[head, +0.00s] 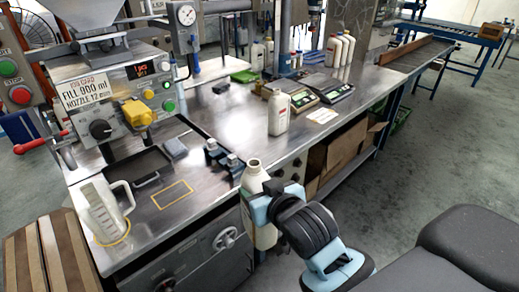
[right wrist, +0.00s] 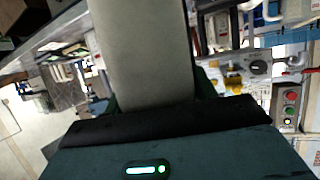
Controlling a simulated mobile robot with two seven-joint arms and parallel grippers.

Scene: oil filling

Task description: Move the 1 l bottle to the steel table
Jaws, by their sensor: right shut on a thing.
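My right gripper (head: 262,206) is shut around the middle of an open, cream-white bottle (head: 254,176), which I take to be the 1 l bottle. The bottle is near upright, in front of the front edge of the steel table (head: 225,128), with its neck about level with the tabletop in the picture. The fingers hide part of the bottle; its lower part shows below them. In the right wrist view the bottle's pale side (right wrist: 140,50) stands between the fingers. My left gripper is not in view.
A similar white bottle (head: 279,116) stands on the table beside scales (head: 328,88). A measuring jug (head: 103,210) stands at the left, near a yellow outlined rectangle (head: 173,194). Dark clamps (head: 222,156) sit near the edge. The filling machine (head: 105,95) is behind.

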